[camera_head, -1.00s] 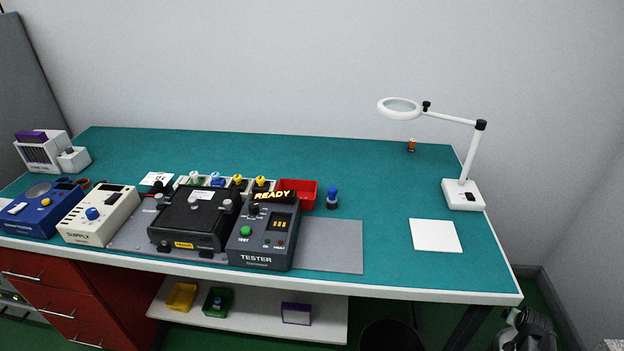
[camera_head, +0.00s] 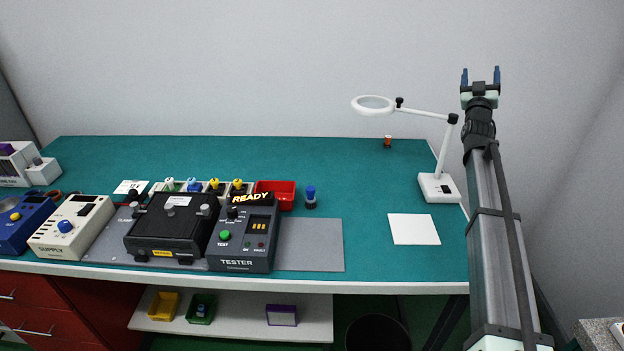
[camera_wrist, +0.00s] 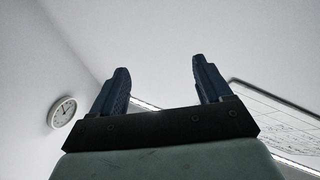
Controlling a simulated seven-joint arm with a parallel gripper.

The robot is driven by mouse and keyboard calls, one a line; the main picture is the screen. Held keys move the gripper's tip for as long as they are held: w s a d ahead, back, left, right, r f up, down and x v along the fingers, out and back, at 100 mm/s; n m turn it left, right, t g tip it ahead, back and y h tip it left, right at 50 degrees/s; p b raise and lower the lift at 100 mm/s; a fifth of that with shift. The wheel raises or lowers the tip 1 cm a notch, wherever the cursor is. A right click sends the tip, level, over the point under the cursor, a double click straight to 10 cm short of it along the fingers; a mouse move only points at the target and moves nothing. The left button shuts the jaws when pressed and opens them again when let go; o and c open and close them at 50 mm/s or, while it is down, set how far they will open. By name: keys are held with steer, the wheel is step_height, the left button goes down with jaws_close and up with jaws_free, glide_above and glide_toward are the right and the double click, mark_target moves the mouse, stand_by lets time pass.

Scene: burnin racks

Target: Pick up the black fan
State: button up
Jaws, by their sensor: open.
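I cannot make out a black fan with certainty in either current view. A black box-shaped unit (camera_head: 172,225) sits on the grey mat, left of the tester, but I cannot tell it as a fan. My gripper (camera_head: 481,76) is raised at the right, above the lamp's height, with its blue fingers pointing up.
The tester (camera_head: 243,238), supply box (camera_head: 72,228) and red bin (camera_head: 274,193) crowd the bench's left and middle. A white magnifier lamp (camera_head: 438,187) stands near my arm. A white sheet (camera_head: 413,229) lies in front of it. The green bench's back middle (camera_head: 280,155) is clear.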

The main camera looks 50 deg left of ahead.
steer(key=s+a+r+n+t+y, duration=0.1)
steer(key=s+a+r+y, duration=0.1)
steer(key=s+a+r, duration=0.55)
steer(key=s+a+r+n+t+y, duration=0.1)
steer(key=s+a+r, duration=0.3)
steer(key=a+r, duration=0.55)
steer(key=s+a+n+g+y, duration=0.2)
steer(key=s+a+g, duration=0.2)
steer(key=a, duration=0.3)
steer(key=s+a+n+g+y, duration=0.2)
steer(key=s+a+g, duration=0.15)
steer(key=a, duration=0.45)
steer(key=s+a+f+n+g+h, duration=0.2)
steer(key=s+a+f+g, duration=0.5)
steer(key=s+a+f, duration=0.35)
steer(key=g+h, duration=0.9)
steer(key=h, duration=0.7)
glide_toward(214, 180)
step_height(214, 180, down, 10)
steer(key=shift+s+d+f, duration=0.15)
steer(key=shift+f, duration=0.1)
steer(key=c, duration=0.7)
